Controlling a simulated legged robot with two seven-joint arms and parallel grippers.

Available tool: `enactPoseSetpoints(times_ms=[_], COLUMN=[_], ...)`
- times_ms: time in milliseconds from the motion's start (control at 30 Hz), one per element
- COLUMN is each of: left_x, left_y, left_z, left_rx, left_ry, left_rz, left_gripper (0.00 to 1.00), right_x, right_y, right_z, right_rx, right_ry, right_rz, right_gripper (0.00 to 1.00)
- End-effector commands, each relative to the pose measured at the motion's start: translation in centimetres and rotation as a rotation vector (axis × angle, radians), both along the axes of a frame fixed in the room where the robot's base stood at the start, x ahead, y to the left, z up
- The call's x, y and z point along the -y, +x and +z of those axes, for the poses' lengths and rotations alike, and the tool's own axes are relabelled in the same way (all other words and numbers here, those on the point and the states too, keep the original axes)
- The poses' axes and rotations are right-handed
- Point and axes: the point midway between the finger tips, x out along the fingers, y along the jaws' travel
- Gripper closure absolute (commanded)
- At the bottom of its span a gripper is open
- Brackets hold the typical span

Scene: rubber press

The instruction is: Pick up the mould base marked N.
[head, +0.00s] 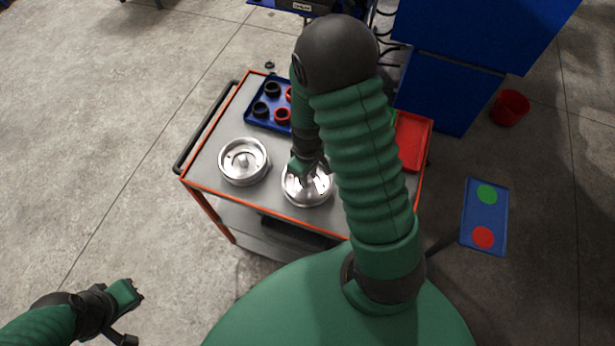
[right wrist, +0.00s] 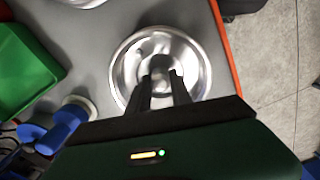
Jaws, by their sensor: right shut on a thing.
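Two round, silver mould bases lie on the grey top of the cart. One mould base (head: 243,162) is at the left with nothing on it. The other mould base (head: 300,195) is nearer the cart's front edge, under my right gripper (head: 306,170). In the right wrist view my right gripper (right wrist: 160,76) points down into this shiny mould base (right wrist: 198,85), its two dark fingers shut on the middle part. No letter can be read on either base. My left gripper (head: 132,292) hangs over the floor at lower left, away from the cart; its finger gap is unclear.
A blue tray (head: 258,120) with black and red rings stands at the cart's back. A red tray (head: 418,128) is at the right. The right wrist view shows a green tray (right wrist: 25,70) and a blue-and-white object (right wrist: 66,128). A floor mat (head: 484,215) lies right of the cart.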

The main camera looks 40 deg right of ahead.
Motion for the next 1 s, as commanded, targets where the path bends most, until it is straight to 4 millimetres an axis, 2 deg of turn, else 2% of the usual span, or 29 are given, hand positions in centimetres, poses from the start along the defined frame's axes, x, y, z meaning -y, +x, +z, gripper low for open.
enactPoseSetpoints(times_ms=[267, 367, 567, 1000], left_x=[0.0, 0.0, 0.0, 0.0], left_y=[0.0, 0.0, 0.0, 0.0], left_z=[-0.2, -0.4, -0.7, -1.0], left_rx=[0.0, 0.0, 0.0, 0.0], left_ry=[0.0, 0.0, 0.0, 0.0], left_rz=[0.0, 0.0, 0.0, 0.0], left_gripper=[1.0, 1.0, 1.0, 1.0], right_x=[0.1, -0.9, -3.4, -11.1], right_y=[0.1, -0.4, -1.8, -6.0], right_z=[2.7, 2.9, 3.1, 4.0], right_rx=[0.007, 0.004, 0.004, 0.003], right_ry=[-0.003, -0.002, -0.002, -0.001], right_rz=[0.001, 0.004, 0.004, 0.007], right_gripper=[1.0, 1.0, 1.0, 1.0])
